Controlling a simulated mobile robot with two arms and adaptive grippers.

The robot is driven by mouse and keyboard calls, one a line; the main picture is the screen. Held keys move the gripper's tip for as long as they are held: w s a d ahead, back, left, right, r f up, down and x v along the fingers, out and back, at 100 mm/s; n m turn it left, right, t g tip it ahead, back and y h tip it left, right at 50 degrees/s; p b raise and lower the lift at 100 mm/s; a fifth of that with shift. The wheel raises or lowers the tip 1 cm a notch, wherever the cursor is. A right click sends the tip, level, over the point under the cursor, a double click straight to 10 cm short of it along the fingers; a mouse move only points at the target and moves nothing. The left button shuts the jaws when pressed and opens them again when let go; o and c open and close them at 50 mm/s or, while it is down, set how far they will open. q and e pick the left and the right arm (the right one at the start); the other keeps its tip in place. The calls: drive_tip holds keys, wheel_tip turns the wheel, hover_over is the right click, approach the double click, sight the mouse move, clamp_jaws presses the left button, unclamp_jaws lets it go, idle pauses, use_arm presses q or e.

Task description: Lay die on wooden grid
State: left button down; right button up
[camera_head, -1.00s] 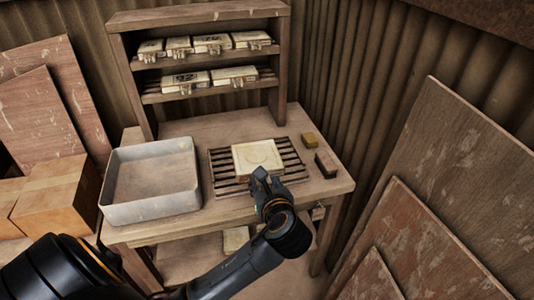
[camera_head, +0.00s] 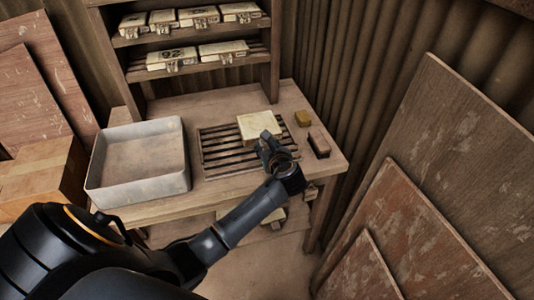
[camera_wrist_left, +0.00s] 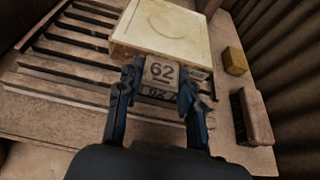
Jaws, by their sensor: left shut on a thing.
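The die (camera_head: 262,127) is a cream square block with a round mark on its top. In the left wrist view the die (camera_wrist_left: 160,32) shows a tab numbered 62 at its near end. My left gripper (camera_head: 267,143) is shut on that tab, with one finger on each side (camera_wrist_left: 160,78). The die is over the right part of the dark slatted wooden grid (camera_head: 222,150) on the bench. I cannot tell whether it touches the slats. My right gripper is not in view.
A grey metal tray (camera_head: 186,178) stands left of the grid. A shelf (camera_head: 190,42) with several numbered dies stands behind. Boards (camera_head: 420,190) lean at the right.

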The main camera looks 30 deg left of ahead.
use_arm(q)
drive_tip(key=shift+w+a+f, duration=0.15)
drive_tip(key=shift+w+f, duration=0.2)
drive_tip(key=shift+w, duration=0.05)
drive_tip(key=shift+w+f, duration=0.15)
drive_tip(key=shift+f, duration=1.55)
drive_tip(key=shift+f, duration=0.15)
drive_tip(key=c, duration=0.8)
unclamp_jaws()
drive_tip(key=shift+c, duration=0.2)
drive_tip(key=v, duration=1.2)
